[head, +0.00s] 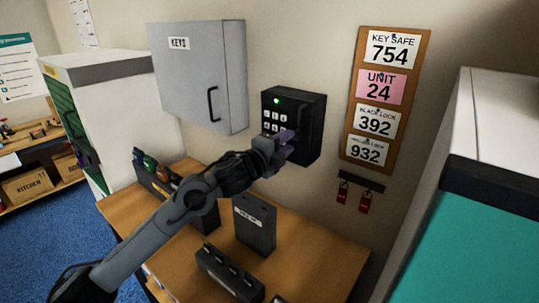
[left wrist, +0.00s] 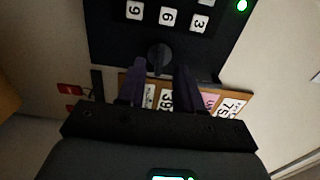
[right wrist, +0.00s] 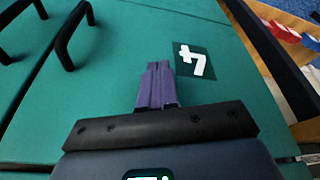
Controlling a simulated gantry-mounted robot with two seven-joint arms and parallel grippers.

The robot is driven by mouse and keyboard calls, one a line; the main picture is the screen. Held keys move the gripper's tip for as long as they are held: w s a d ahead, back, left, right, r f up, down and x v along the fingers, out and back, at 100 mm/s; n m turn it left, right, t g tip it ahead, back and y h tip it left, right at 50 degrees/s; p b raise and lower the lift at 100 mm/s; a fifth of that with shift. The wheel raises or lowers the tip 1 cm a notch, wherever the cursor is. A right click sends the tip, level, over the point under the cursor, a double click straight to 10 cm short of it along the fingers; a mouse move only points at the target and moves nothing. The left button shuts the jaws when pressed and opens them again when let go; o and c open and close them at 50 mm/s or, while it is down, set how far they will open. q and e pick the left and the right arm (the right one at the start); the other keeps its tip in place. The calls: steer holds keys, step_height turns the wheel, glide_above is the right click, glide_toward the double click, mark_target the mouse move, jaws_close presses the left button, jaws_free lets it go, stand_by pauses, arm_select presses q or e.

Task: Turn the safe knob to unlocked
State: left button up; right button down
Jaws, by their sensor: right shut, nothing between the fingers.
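The black key safe (head: 309,130) is fixed to the wall, with a keypad (head: 272,120) and a lit green light (head: 276,101) on its face. Its round dark knob (left wrist: 159,57) shows below the keypad in the left wrist view; in the head view my gripper hides it. My left gripper (head: 284,147) is at the lower front of the safe. Its two fingers (left wrist: 159,68) stand apart, one to each side of the knob; I cannot tell whether they touch it. My right gripper (right wrist: 158,68) is shut and empty, over a teal surface.
A grey KEYS cabinet (head: 196,80) hangs left of the safe. A number board (head: 353,110) and red tags (head: 364,203) are to its right. A dark box (head: 255,224) stands on the wooden table (head: 312,262) below. The teal surface (right wrist: 120,40) has black handles.

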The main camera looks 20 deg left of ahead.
arm_select(q)
steer(key=b+v, duration=0.1)
steer(key=v, duration=0.7)
steer(key=shift+s, duration=0.25)
steer(key=shift+a, duration=0.1)
